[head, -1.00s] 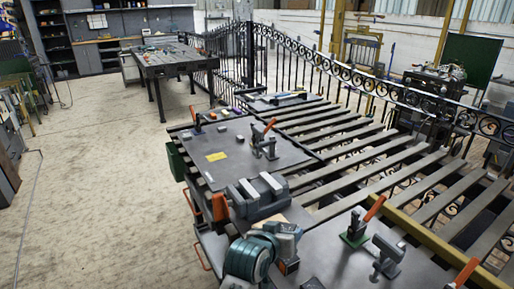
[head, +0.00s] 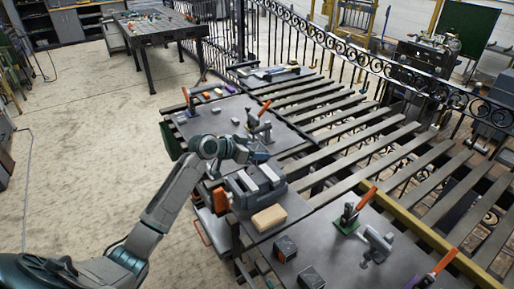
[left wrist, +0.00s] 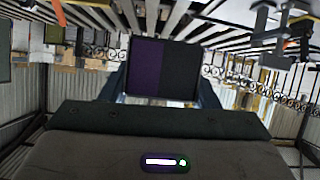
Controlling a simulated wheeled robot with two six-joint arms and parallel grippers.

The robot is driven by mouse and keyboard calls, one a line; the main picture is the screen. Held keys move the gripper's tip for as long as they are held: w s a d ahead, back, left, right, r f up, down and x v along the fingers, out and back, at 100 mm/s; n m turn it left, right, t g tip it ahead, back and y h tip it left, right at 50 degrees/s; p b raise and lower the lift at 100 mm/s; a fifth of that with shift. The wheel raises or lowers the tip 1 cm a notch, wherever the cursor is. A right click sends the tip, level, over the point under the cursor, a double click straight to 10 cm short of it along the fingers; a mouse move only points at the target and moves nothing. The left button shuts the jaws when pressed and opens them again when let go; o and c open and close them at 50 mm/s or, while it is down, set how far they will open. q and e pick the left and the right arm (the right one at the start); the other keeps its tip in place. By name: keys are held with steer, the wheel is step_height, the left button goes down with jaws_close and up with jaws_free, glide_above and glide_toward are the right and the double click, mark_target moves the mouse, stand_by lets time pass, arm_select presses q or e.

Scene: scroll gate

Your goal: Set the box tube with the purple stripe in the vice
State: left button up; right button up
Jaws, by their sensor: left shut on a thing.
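The box tube with the purple stripe (left wrist: 165,70) is between the fingers of my left gripper (left wrist: 160,92) in the left wrist view. Its visible face is part purple, part dark. In the head view my left gripper (head: 258,155) is just behind and above the vice, and the tube is hard to make out there. The grey vice (head: 262,192) sits at the near edge of the far work plate. Its jaws stand apart with a gap between them that looks empty. My right gripper is not in view.
A tan block (head: 269,218) lies just in front of the vice. Dark blocks (head: 285,248) lie on the nearer plate. Orange-handled clamps stand on the plates, one behind the vice (head: 259,125) and one to the right (head: 350,218). A slatted rack (head: 345,150) extends to the right.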

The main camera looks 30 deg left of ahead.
arm_select(q)
steer(key=shift+d+f+b, duration=0.15)
steer(key=shift+f+b, duration=0.4)
steer(key=shift+f, duration=0.2)
step_height(320, 180, down, 3)
steer(key=shift+f+b, duration=0.1)
steer(key=shift+b, duration=1.05)
steer(key=shift+f+b, duration=0.35)
steer(key=shift+f, duration=0.2)
steer(key=shift+s+f, duration=0.1)
steer(key=shift+f, duration=0.05)
steer(key=o, duration=1.5)
steer(key=shift+c, duration=0.2)
